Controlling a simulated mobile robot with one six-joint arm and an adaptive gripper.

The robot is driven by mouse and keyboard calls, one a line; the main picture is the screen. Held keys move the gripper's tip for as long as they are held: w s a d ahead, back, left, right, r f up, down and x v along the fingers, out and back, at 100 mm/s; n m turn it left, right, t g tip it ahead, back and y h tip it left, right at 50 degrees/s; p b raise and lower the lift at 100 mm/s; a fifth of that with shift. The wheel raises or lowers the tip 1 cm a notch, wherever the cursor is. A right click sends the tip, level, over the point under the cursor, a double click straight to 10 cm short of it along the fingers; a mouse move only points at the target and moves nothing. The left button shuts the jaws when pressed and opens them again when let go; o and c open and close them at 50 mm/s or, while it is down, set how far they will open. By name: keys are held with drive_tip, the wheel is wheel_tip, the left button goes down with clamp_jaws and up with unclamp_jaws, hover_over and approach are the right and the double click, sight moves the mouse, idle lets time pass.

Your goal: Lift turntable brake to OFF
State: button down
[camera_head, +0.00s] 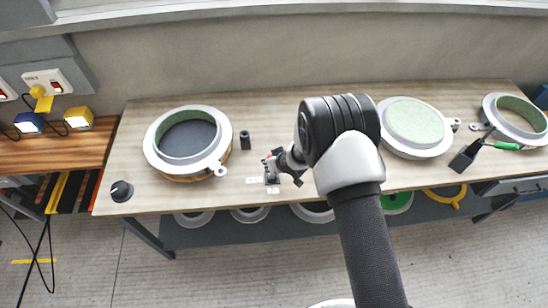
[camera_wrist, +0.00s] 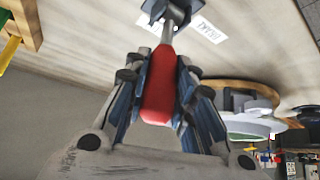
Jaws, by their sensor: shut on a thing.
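The brake lever has a red grip (camera_wrist: 160,88) on a grey metal shaft (camera_wrist: 168,32) that runs to a dark bracket (camera_wrist: 183,8) in the wrist view. My gripper (camera_wrist: 160,100) is shut on the red grip, with a finger on each side. In the head view my gripper (camera_head: 277,166) is low over the bench, with a small dark bracket (camera_head: 271,179) below it; the lever is mostly hidden there. A white label (camera_wrist: 207,30) lies beside the bracket. The brake's ON or OFF setting cannot be read.
A round mould (camera_head: 153,139) on a wooden disc stands left of my gripper, with a small black cylinder (camera_head: 245,140) between. A black knob (camera_head: 121,190) is at the front left. A pale green mould (camera_head: 415,122) and a ring (camera_head: 489,112) lie right. Bare bench (camera_head: 265,108) is behind.

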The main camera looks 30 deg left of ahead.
drive_tip(key=c, duration=1.3)
unclamp_jaws()
drive_tip(key=shift+c, duration=0.2)
drive_tip(key=v, duration=1.2)
